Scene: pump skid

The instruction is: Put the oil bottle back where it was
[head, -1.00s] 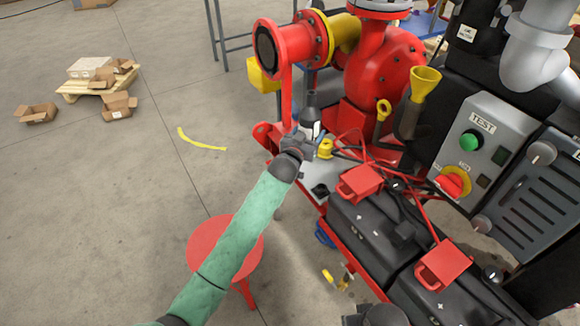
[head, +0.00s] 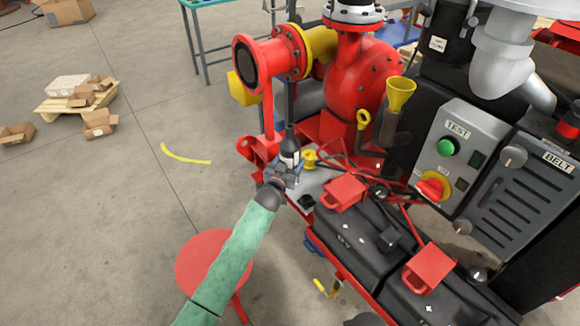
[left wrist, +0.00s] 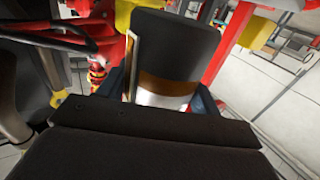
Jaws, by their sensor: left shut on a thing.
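The oil bottle (head: 290,154) is dark with a pale label and stands about upright in the head view, at the left end of the pump skid. My left gripper (head: 284,172) is shut on it. In the left wrist view the bottle (left wrist: 172,55) fills the space between the two fingers (left wrist: 165,100), its white and brown label partly hidden below. A grey plate (head: 306,187) of the skid lies under and beside the gripper. Whether the bottle's base touches the plate is hidden by the gripper. My right gripper is not in view.
A yellow cap-like part (head: 309,159) sits close right of the bottle. The red pump (head: 365,85) and a yellow funnel (head: 400,94) stand behind. Black batteries with red covers (head: 343,193) lie right. A red stool (head: 215,264) is below my arm.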

